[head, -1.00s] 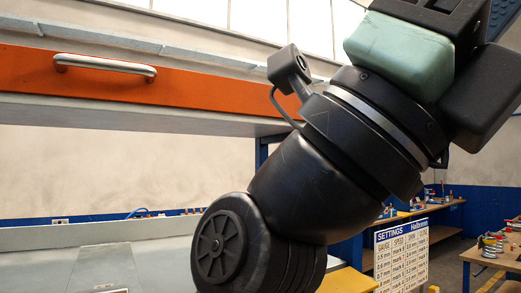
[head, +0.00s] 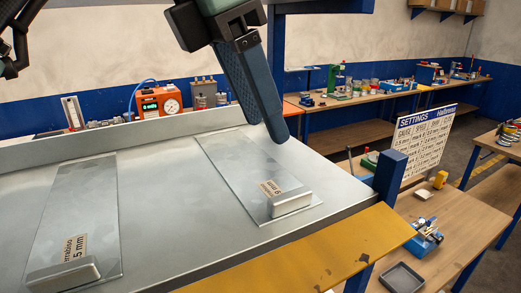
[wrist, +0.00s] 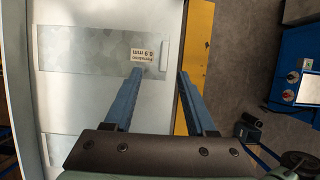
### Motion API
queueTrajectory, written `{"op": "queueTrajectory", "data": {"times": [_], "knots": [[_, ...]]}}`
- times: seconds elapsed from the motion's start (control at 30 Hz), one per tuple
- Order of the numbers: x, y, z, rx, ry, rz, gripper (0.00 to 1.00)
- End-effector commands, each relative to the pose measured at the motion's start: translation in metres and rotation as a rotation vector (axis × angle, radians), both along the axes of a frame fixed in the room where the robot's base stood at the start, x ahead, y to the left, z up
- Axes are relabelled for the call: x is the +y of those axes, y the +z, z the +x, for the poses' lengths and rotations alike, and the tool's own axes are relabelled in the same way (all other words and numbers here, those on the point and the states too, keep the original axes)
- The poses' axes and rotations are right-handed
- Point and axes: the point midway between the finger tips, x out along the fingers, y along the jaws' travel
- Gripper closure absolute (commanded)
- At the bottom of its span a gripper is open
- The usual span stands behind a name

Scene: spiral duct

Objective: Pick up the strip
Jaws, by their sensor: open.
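A thin galvanised metal strip (head: 235,162) lies flat on the grey bench top, with a tan label and a raised metal block (head: 291,202) at its near end. In the wrist view the strip (wrist: 85,48) has a label reading 0.9 mm, and the block (wrist: 163,52) is at its right end. A second strip (head: 78,205), labelled 5 mm in its visible part, lies to the left with a similar block. My gripper (head: 267,128) is open and empty, pointing down above the right strip. In the wrist view its fingertips (wrist: 160,72) appear either side of the block's lower end.
A yellow front edge (head: 330,248) borders the grey bench top (head: 150,190). A blue post (head: 391,178) stands at its right corner, near a settings board (head: 424,140). An orange gauge box (head: 160,101) is behind the back ledge. The bench between the strips is clear.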

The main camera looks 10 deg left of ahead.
Motion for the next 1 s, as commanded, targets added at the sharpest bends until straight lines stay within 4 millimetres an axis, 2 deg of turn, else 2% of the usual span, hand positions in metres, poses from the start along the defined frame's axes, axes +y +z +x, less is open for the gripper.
{"op": "queueTrajectory", "data": {"times": [0.1, 0.3, 0.57, 0.83, 1.0], "knots": [[-0.008, -0.024, 0.004, 0.002, -0.005, -0.003, 0.44], [-0.019, -0.052, 0.011, 0.001, -0.004, -0.006, 0.44], [-0.023, -0.067, 0.015, 0.000, -0.005, -0.006, 0.44], [-0.033, -0.107, 0.023, -0.001, -0.006, -0.007, 0.44], [-0.034, -0.109, 0.024, -0.002, -0.004, -0.006, 0.44]]}}
